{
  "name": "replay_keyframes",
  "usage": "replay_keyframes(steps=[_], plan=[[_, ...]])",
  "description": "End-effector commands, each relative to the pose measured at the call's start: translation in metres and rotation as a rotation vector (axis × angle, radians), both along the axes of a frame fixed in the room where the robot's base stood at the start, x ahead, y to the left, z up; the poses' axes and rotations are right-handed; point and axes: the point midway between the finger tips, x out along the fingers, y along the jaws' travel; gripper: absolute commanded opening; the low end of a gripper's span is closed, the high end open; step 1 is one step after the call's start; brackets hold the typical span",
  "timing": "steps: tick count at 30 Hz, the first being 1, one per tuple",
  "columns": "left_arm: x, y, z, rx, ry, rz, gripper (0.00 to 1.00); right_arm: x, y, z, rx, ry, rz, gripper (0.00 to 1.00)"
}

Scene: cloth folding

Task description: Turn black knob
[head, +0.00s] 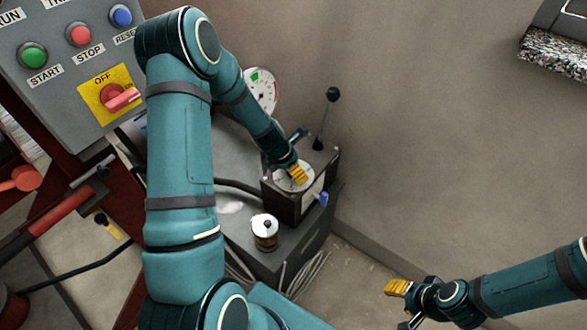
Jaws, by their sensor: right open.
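A dark box (283,204) with a round white dial (281,183) on its top stands on a grey cabinet. My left gripper (298,172) reaches down over the dial, with its yellow fingertip pad at or just above it. The gripper hides the dial's middle, so I cannot see a knob there or whether the fingers are open. A small black knob (267,223) shows on a white-topped cylinder in front of the box. A lever with a black ball (333,94) rises behind the box. My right gripper (402,305) is open and empty at the lower right, over the floor.
A grey control panel (60,92) with green, red and blue buttons and a red switch on a yellow plate (108,94) is at upper left. A round gauge (262,88) stands behind my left arm. A blue-tipped part (321,199) sticks out of the box. Floor at right is clear.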

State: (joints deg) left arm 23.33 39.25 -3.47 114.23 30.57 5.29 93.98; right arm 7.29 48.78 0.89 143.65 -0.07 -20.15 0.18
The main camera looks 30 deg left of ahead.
Motion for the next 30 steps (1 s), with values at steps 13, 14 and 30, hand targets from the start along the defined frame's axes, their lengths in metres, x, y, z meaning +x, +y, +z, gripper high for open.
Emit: replay_keyframes(steps=[13,14,30], plan=[[0.0,-0.0001,-0.0001,0.0,0.0,-0.001,0.09,0.0003,0.0,0.0002,0.0,-0.001,0.0,0.47],[0.0,-0.0001,-0.0001,0.0,0.0,0.0,0.08,0.0003,0.0,0.0002,0.0,-0.001,0.0,0.47],[-0.0003,-0.0001,-0.0007,-0.001,0.002,-0.077,0.07,-0.0001,0.0,0.002,0.0,0.0,0.0,0.47]])
